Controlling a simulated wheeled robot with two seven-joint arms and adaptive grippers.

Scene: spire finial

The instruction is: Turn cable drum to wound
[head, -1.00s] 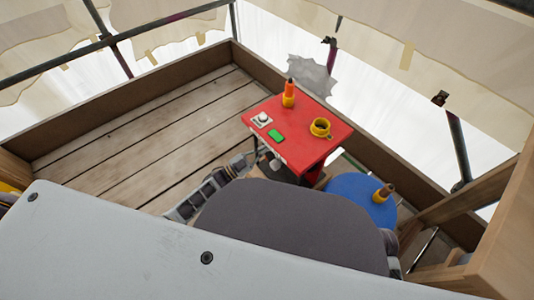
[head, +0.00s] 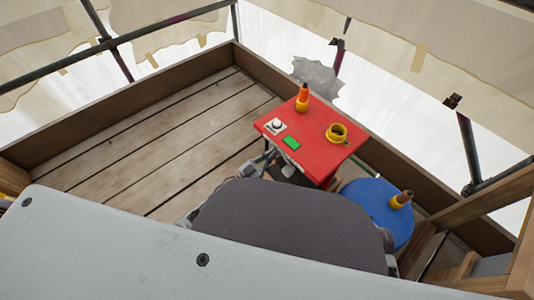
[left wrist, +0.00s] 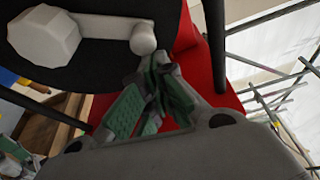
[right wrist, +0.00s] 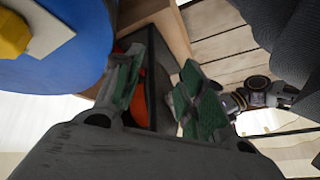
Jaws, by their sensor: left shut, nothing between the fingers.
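In the left wrist view a black round part (left wrist: 95,70) carries a pale faceted hub (left wrist: 42,35), with a bar out to a rounded knob (left wrist: 143,40); it looks like the cable drum with its crank. My left gripper (left wrist: 157,68) is shut and empty, its fingertips just below the knob; I cannot tell whether they touch. In the head view my left gripper (head: 268,160) is at the near left edge of the red table (head: 310,160), and the drum is mostly hidden. My right gripper (right wrist: 158,72) is open and empty, beside the blue disc (right wrist: 65,45).
On the red table are an orange-tipped yellow piece (head: 302,98), a yellow ring (head: 337,132), a white knob (head: 276,125) and a green block (head: 291,143). A blue round top (head: 375,205) bears a brown-and-yellow piece (head: 401,199). Plank floor (head: 150,140) is clear at left.

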